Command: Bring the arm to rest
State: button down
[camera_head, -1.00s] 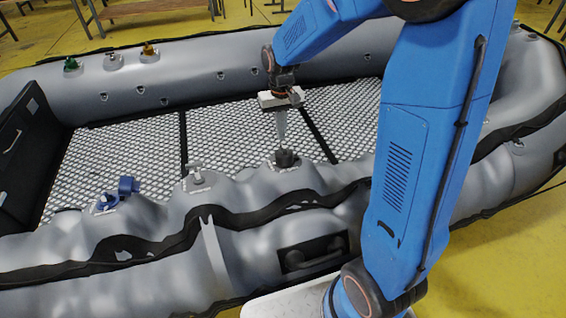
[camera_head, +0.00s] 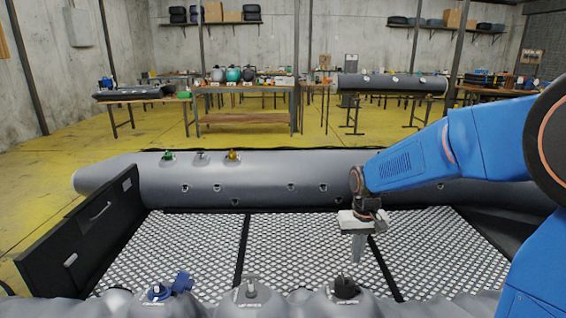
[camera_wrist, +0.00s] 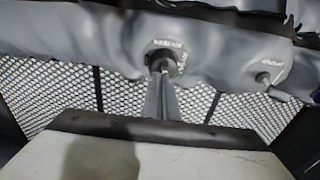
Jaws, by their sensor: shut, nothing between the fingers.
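My gripper (camera_head: 357,258) points down from my blue arm, over the floor of the grey inflatable boat (camera_head: 270,185). Its fingers are together with nothing between them. A black valve (camera_head: 346,288) on the near tube is just below the fingertips in the head view. In the wrist view the closed fingers (camera_wrist: 163,78) point towards the black valve (camera_wrist: 172,53); I cannot tell the exact gap. A grey valve (camera_head: 251,287) and a blue valve with its cap open (camera_head: 160,291) sit further left on the near tube.
Green (camera_head: 168,156), grey (camera_head: 202,156) and yellow (camera_head: 233,155) valves sit on the far tube. A black transom board (camera_head: 90,225) closes the boat's left end. Workbenches (camera_head: 245,88) stand behind, with yellow floor (camera_head: 130,150) between.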

jog(key=s+d+r+t, duration=0.1)
jog(key=s+r, duration=0.2)
jog(key=s, duration=0.6)
jog(key=s+d+r+t, duration=0.1)
jog(key=s+d+r, duration=0.1)
jog(key=s, duration=0.7)
jog(key=s+d+r+t, duration=0.2)
jog(key=s+r, duration=0.1)
jog(key=s, duration=0.6)
jog(key=shift+d+r, duration=0.25)
jog(key=shift+r, duration=0.05)
